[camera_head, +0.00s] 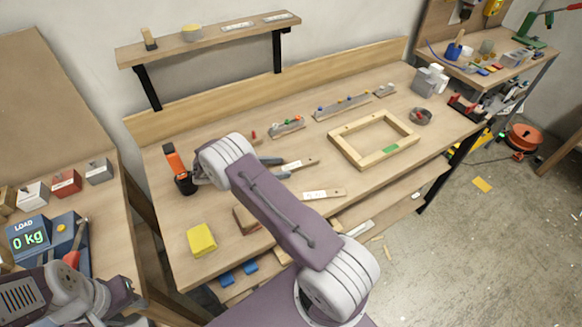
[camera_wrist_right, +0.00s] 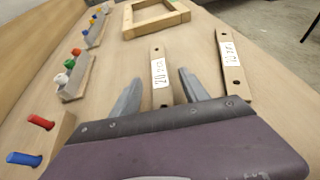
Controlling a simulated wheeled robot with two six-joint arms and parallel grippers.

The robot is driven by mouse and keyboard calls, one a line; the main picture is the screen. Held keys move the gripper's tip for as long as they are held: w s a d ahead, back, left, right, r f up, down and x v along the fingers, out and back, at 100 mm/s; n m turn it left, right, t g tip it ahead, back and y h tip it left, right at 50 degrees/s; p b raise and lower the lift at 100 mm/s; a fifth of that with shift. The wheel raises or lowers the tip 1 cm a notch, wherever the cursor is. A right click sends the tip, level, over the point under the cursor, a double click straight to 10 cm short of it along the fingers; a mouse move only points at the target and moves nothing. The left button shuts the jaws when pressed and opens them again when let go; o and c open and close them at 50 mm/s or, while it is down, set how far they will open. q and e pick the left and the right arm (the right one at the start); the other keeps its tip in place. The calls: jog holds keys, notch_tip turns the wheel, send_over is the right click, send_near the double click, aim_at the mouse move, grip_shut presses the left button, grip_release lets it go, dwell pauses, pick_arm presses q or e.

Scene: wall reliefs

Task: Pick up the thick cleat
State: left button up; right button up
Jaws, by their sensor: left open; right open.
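Two flat wooden cleats with white labels lie on the workbench. One cleat (camera_head: 303,164) lies in front of my right gripper (camera_head: 278,168); in the right wrist view this cleat (camera_wrist_right: 156,52) runs between the two open fingers, with its label seeming to start with "20". The other cleat (camera_head: 335,193) lies nearer the front edge; in the right wrist view it (camera_wrist_right: 236,80) is right of the fingers, its label hard to read. Which cleat is thicker is not clear. My right gripper is open and empty. My left arm shows at lower left, its fingertips out of view.
A wooden frame (camera_head: 347,147) lies to the right on the bench. Racks with coloured pegs (camera_head: 287,127) stand behind. A yellow block (camera_head: 201,240) sits at the front left, and an orange-black tool (camera_head: 178,168) at the left. A wall shelf (camera_head: 220,37) hangs above the back.

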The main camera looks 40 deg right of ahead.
aim_at(290, 167)
jog(key=x, duration=0.3)
jog(key=shift+d+f, duration=0.15)
jog(key=shift+d, duration=0.15)
grip_shut()
jog(key=shift+r, duration=0.6)
notch_tip(290, 167, up, 3)
jog(key=s+d+r, duration=0.4)
jog(key=d+r, duration=0.3)
jog(key=d, duration=0.3)
jog(key=shift+s+d, duration=0.25)
jog(key=shift+d, duration=0.15)
